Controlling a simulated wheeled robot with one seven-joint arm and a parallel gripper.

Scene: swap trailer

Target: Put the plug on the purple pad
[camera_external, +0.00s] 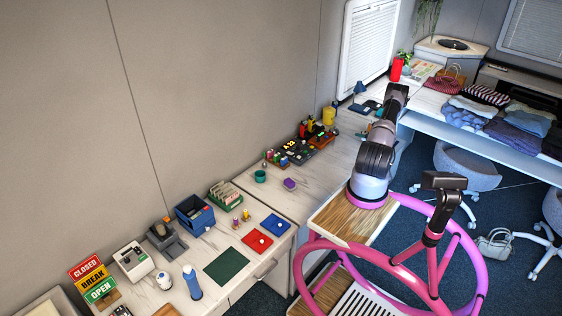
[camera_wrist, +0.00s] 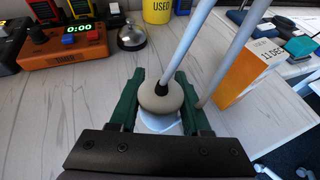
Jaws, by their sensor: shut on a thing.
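In the wrist view my gripper (camera_wrist: 160,80) has its two green fingers closed on a round grey-beige thing (camera_wrist: 160,102) with a dark collar on top. A pale rod rises from the collar, and a second pale rod stands to its right. A white part shows under the round thing. I cannot tell whether this is the plug or whether it touches the surface below. In the external view my arm reaches to the far counter, and its end is mostly hidden. A small purple thing (camera_external: 290,184) lies on the near counter; I cannot tell if it is the purple pad.
An orange timer (camera_wrist: 68,50), a bell (camera_wrist: 131,38), a yellow cup (camera_wrist: 157,10) and an orange-and-white calendar box (camera_wrist: 258,66) stand around my gripper. Green (camera_external: 226,266), red (camera_external: 258,241) and blue (camera_external: 275,224) mats lie on the near counter.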

